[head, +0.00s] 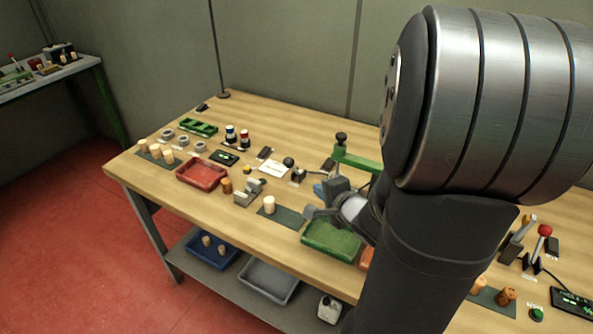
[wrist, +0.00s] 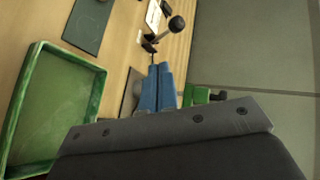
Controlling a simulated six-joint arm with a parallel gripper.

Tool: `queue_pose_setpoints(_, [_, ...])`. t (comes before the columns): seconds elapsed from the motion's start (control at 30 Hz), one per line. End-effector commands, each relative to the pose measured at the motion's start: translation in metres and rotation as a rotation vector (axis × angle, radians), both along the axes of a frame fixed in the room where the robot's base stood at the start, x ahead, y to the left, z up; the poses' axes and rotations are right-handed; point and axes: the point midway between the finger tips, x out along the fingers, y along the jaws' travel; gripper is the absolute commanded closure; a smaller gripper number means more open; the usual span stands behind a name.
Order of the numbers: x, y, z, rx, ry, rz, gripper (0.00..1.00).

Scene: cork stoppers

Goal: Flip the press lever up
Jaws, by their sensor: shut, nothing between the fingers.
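A lever with a black ball knob (head: 288,161) rises from a small base on the bench, left of a green press frame (head: 357,160). In the wrist view the knob (wrist: 177,24) is at the top, its stem leaning to one side. My gripper (head: 318,190) is beside the lever, on its right in the head view. In the wrist view its blue fingers (wrist: 160,66) are together with nothing between them, pointing towards the lever base, apart from the knob. The green press (wrist: 198,94) is partly hidden behind my gripper in the wrist view.
A green tray (head: 330,240) lies below my gripper, and a dark mat (head: 288,215) with a pale cork is left of it. A white card (head: 273,169) lies left of the lever. A red tray (head: 202,173) is further left. A red-knobbed lever (head: 545,231) stands far right.

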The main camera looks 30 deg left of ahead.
Motion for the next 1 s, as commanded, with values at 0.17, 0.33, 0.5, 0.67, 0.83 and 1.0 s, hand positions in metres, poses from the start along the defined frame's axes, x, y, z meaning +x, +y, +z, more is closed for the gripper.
queue_pose_setpoints(0.17, [-0.003, -0.002, 0.001, 0.021, 0.009, 0.002, 1.0])
queue_pose_setpoints(0.33, [-0.003, -0.001, 0.001, 0.02, 0.008, 0.003, 1.0])
queue_pose_setpoints(0.5, [-0.002, 0.001, -0.001, 0.02, 0.008, 0.003, 1.0])
queue_pose_setpoints(0.67, [0.005, 0.012, -0.006, 0.019, 0.009, 0.005, 1.0])
queue_pose_setpoints(0.83, [0.019, 0.033, -0.017, 0.019, 0.01, 0.005, 1.0])
queue_pose_setpoints(1.0, [0.034, 0.055, -0.028, 0.018, 0.009, 0.005, 1.0])
